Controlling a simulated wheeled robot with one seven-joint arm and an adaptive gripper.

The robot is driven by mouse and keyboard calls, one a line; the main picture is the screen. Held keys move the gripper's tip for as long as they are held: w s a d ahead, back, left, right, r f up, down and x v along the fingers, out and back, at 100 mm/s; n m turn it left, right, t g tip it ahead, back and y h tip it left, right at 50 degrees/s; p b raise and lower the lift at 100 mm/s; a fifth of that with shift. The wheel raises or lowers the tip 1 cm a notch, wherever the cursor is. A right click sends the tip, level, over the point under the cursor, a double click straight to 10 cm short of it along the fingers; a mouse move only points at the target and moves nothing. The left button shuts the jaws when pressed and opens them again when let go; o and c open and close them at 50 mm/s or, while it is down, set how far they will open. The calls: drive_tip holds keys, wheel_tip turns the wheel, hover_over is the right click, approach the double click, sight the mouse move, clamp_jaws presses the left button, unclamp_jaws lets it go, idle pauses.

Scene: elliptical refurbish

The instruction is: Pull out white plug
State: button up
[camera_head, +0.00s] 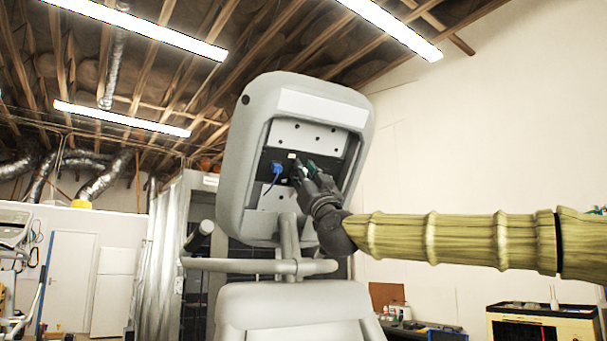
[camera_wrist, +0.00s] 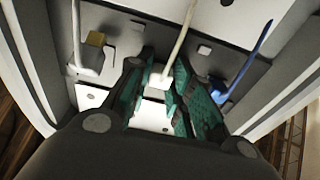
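A white plug (camera_wrist: 157,84) with a pale cable rising from it sits at the panel in the wrist view. My gripper (camera_wrist: 157,98) is open, with its teal-padded fingers on either side of the white plug. Small gaps seem to remain, but I cannot tell whether either pad touches it. In the head view my gripper (camera_head: 303,172) reaches into the recess in the back of the grey console (camera_head: 241,150).
A blue plug (camera_wrist: 221,90) with a blue cable is close beside the right finger; it also shows in the head view (camera_head: 276,169). Another pale cable (camera_wrist: 76,40) runs down at the left of the wrist view. The grey recess walls surround the fingers.

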clamp_jaws()
drive_tip(key=shift+f, duration=0.1)
drive_tip(key=shift+b+v, duration=0.8)
drive_tip(key=shift+b, duration=0.4)
drive_tip(key=shift+f, duration=0.1)
drive_tip(key=shift+o, duration=2.3)
unclamp_jaws()
drive_tip(key=shift+o, duration=1)
drive_tip(key=shift+s+d, duration=0.15)
